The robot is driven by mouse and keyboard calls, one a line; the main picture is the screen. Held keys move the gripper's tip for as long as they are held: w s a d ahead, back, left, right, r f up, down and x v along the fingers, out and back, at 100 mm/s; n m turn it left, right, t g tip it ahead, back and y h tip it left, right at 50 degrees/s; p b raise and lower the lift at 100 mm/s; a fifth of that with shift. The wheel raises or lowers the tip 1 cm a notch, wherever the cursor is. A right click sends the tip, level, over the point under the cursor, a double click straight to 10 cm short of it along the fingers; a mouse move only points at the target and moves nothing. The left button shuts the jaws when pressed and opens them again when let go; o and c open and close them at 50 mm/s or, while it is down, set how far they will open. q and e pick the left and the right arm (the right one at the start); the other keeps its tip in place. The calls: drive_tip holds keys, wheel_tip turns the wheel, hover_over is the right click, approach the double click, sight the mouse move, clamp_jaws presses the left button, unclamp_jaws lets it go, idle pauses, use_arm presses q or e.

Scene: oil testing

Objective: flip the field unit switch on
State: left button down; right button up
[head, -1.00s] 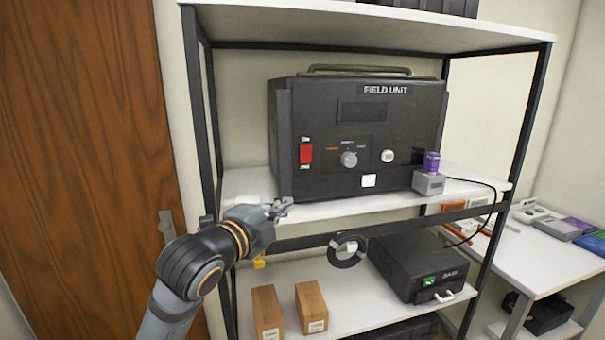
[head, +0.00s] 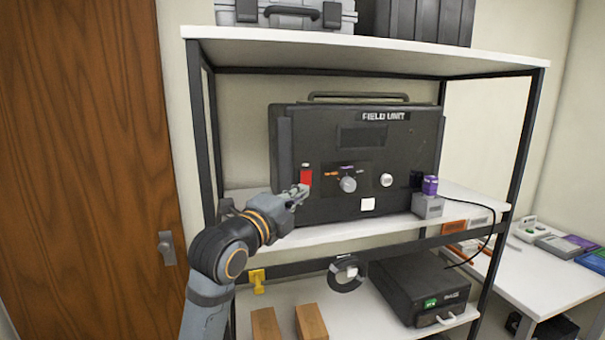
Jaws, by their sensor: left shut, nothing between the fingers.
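The field unit (head: 400,155) is a black case with a top handle, standing on the middle shelf. Its red switch (head: 305,175) is on the left part of the front panel. My left gripper (head: 302,191) is shut and empty, with its fingertips at the lower edge of the red switch. The fingertips hide the switch's lower part and the label under it. I cannot tell whether they touch it. My right gripper is not in view.
A black base box (head: 420,288), a tape roll (head: 347,273) and wooden blocks (head: 311,322) are lower down. The shelf's left post (head: 203,130) stands close to my arm. A side table (head: 545,275) is at right.

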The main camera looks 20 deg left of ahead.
sight(312, 174)
use_arm(q)
drive_tip(key=w+p, duration=0.1)
drive_tip(key=w, duration=0.3)
drive_tip(key=w+a+r+p, duration=0.1)
drive_tip(key=w, duration=0.1)
drive_tip(key=shift+w+a+p, duration=0.1)
drive_tip(key=shift+w+p, duration=0.25)
drive_tip(key=shift+w+a+f, duration=0.1)
drive_tip(key=shift+w+a, duration=0.15)
drive_tip(key=shift+a, duration=0.05)
drive_tip(key=shift+d, duration=0.1)
drive_tip(key=shift+d, duration=0.1)
